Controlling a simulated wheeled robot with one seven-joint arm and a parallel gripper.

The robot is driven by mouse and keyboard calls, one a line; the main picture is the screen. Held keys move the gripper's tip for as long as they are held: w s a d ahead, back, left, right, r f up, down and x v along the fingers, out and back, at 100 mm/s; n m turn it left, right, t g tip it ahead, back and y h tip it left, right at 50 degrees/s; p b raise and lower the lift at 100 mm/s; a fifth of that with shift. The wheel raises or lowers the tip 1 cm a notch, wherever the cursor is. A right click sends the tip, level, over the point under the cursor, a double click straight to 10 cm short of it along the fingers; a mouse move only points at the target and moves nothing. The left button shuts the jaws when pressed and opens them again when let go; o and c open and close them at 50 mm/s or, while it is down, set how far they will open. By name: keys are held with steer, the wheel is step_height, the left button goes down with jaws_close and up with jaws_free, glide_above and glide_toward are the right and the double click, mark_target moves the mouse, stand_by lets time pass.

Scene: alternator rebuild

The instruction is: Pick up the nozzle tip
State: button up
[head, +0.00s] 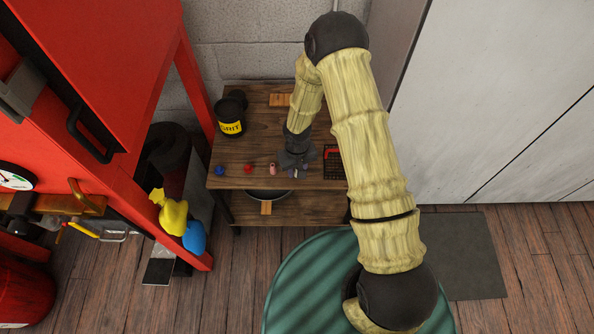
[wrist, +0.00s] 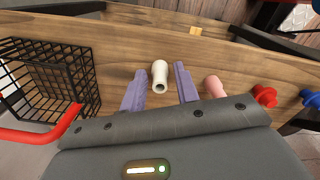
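A short white hollow tube, which looks like the nozzle tip (wrist: 160,76), lies on the wooden table top in the wrist view, its open end facing me. My gripper (wrist: 158,88) is open, with one purple finger on each side of the tube and visible gaps between. The fingers do not appear to touch it. In the head view my gripper (head: 298,172) is low over the front edge of the table (head: 240,180). The tube is hard to make out there.
A pink cylinder (wrist: 214,86) lies just right of the right finger, with a red part (wrist: 264,95) and a blue part (wrist: 309,98) beyond. A black wire basket (wrist: 50,80) with a red handle stands at left. A black GRIT tub (head: 231,117) stands at the table's back left.

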steer(key=shift+d, duration=0.1)
jaws_close()
step_height(320, 180, up, 10)
steer(key=p, duration=0.2)
steer(key=shift+r, duration=0.2)
stand_by(0.5)
step_height(320, 180, up, 4)
steer(key=p, duration=0.3)
steer(key=shift+f, duration=0.15)
stand_by(0.4)
